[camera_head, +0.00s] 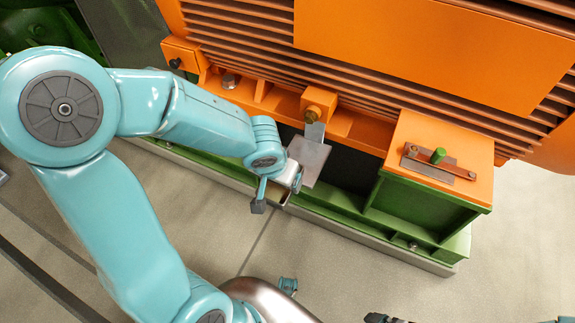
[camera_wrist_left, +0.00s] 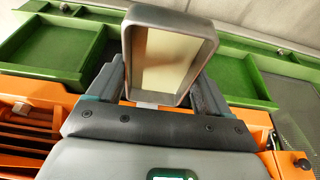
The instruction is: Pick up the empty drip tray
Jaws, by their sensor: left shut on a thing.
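The drip tray (camera_wrist_left: 172,17) is a grey rectangular tray with a pale cream inside. It stands tilted between the two dark fingers of my left gripper (camera_wrist_left: 158,85), which are shut on its sides. Its inside looks bare apart from a faint shadow. In the head view my left gripper (camera_head: 278,190) is beside the front edge of the green base frame, and the tray is small and mostly hidden there. A dark piece at the bottom edge of the head view may be part of my right gripper (camera_head: 382,318); its jaws cannot be made out.
A large orange ribbed machine (camera_head: 400,50) stands on the green base frame (camera_head: 335,205). An orange block (camera_head: 440,150) with a small bar and a green knob is at right. A grey square plate (camera_head: 308,160) is close behind my left gripper. The floor (camera_head: 350,265) in front is clear.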

